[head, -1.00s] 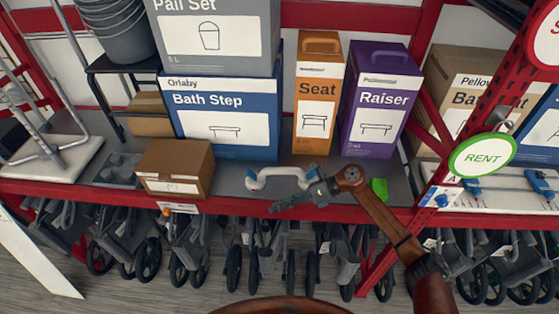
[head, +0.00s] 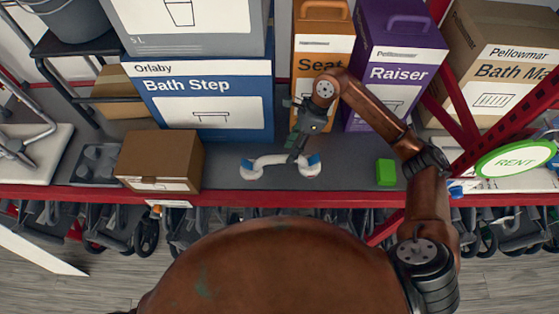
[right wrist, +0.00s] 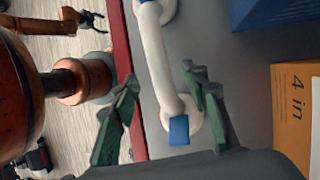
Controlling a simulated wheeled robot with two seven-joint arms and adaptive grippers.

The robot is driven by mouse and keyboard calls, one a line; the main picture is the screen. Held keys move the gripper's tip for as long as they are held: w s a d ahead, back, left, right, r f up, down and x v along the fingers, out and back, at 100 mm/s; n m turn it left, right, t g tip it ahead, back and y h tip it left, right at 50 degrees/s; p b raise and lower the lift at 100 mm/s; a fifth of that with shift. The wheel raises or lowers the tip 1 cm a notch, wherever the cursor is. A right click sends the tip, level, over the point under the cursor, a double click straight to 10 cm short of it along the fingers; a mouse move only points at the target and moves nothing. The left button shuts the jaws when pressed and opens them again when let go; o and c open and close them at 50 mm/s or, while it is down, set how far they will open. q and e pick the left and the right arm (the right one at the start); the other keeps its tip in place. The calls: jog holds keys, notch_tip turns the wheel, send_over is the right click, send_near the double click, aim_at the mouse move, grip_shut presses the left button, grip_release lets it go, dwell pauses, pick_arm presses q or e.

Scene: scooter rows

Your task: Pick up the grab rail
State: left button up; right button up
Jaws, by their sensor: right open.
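The grab rail (head: 272,159) is a white bar with a round foot and a blue tab at each end. It lies on the grey shelf in front of the blue Bath Step box. My right gripper (head: 297,150) is over its right part in the head view. In the right wrist view my right gripper (right wrist: 160,82) is open, its green-grey fingers on either side of the rail (right wrist: 160,55) near one foot. I cannot tell whether they touch it. What looks like my left gripper (right wrist: 92,20) is small at the top left there; its jaws are unclear.
A brown carton (head: 160,161) stands left of the rail. The blue Bath Step box (head: 205,98), orange Seat box (head: 322,45) and purple Raiser box (head: 400,55) stand behind. A green block (head: 386,172) lies to the right. The red shelf edge (head: 100,196) runs in front.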

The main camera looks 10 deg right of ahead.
aim_at(285, 156)
jog(key=shift+s+a+f, duration=0.15)
jog(key=shift+a+f, duration=0.1)
jog(key=shift+f, duration=0.05)
jog(key=p+x, duration=0.2)
jog(key=x, duration=0.1)
jog(key=shift+a+f, duration=0.2)
jog(key=shift+a, duration=0.1)
jog(key=shift+a+f, duration=0.2)
jog(key=shift+f, duration=0.35)
pick_arm(q)
jog(key=r, duration=0.1)
jog(key=w+r, duration=0.1)
jog(key=shift+w+r, duration=0.15)
jog(key=shift+r, duration=0.2)
pick_arm(e)
jog(key=shift+c, duration=0.7)
pick_arm(q)
jog(key=shift+s, duration=0.2)
pick_arm(e)
grip_shut()
jog(key=shift+r, duration=0.1)
